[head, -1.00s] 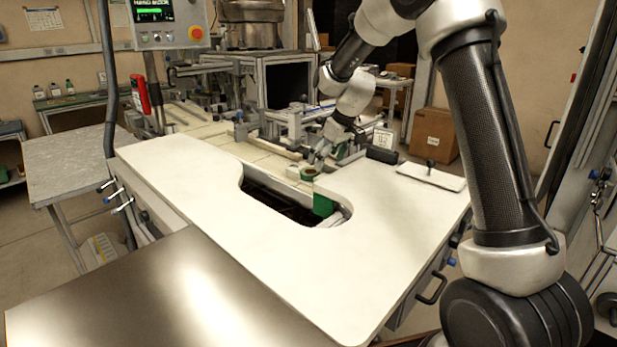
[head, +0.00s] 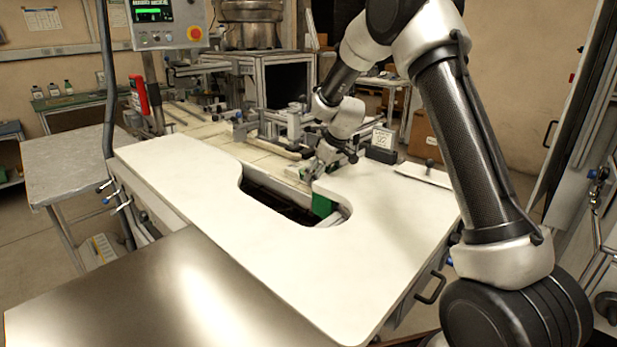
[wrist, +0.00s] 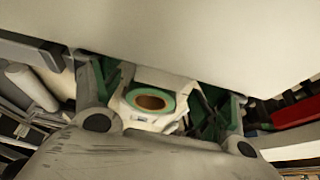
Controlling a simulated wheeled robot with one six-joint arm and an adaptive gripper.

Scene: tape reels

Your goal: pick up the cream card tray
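In the wrist view, a cream tray (wrist: 160,121) with angled corners holds a green-rimmed tape reel (wrist: 152,102) with a brown core. My gripper (wrist: 165,95) has its green-padded fingers apart, one on each side of the tray. A small gap shows at the right finger; contact on the left cannot be told. In the head view, my gripper (head: 312,172) is low at the back edge of the bench cutout and hides most of the tray and reel.
The white bench top (head: 290,255) has a dark cutout (head: 280,203) with a green piece (head: 322,205) at its right end. A black-framed sign (head: 382,143) and a pale plate with a knob (head: 425,174) stand to the right. The front of the bench is clear.

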